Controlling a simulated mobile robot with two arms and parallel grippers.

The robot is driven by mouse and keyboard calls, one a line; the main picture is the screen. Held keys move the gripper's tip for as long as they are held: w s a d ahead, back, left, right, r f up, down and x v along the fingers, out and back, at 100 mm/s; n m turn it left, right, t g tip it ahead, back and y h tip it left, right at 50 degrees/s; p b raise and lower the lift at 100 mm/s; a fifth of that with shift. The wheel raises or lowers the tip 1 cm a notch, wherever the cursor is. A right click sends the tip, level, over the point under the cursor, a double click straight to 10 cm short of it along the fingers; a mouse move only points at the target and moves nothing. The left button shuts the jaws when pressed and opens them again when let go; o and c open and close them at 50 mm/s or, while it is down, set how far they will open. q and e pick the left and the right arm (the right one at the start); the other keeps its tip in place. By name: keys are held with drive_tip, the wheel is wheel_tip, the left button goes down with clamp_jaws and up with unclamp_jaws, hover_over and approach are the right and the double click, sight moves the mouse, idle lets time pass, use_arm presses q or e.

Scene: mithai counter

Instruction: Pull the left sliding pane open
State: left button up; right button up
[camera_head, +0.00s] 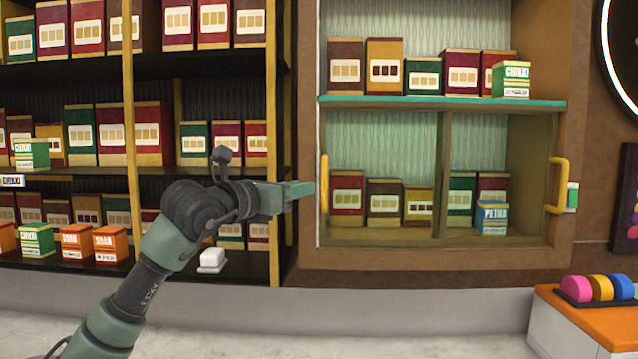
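The left sliding pane (384,150) is a clear pane across the lower left part of the wall cabinet, with boxes showing behind it. Its upright yellow handle (324,202) is at the pane's left edge. My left gripper (306,190) comes in from the left at handle height. Its tip is just left of the handle in the picture; I cannot tell whether it touches it. The fingers are seen edge-on, so their opening is hidden. My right gripper is not in view.
A second yellow handle (560,186) is at the cabinet's right side, with a small green and white box (572,197) beside it. Dark shelves (70,172) full of boxes stand behind my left arm. An orange-topped counter (600,322) is at lower right.

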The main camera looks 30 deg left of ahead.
sight(322, 183)
use_arm(q)
drive_tip(key=w+p, duration=0.4)
drive_tip(key=w, duration=0.3)
drive_tip(key=shift+r, duration=0.2)
drive_tip(key=shift+w+f+p, duration=0.15)
drive_tip(key=shift+w+p, duration=0.15)
drive_tip(key=shift+w, duration=0.2)
clamp_jaws()
idle(0.8)
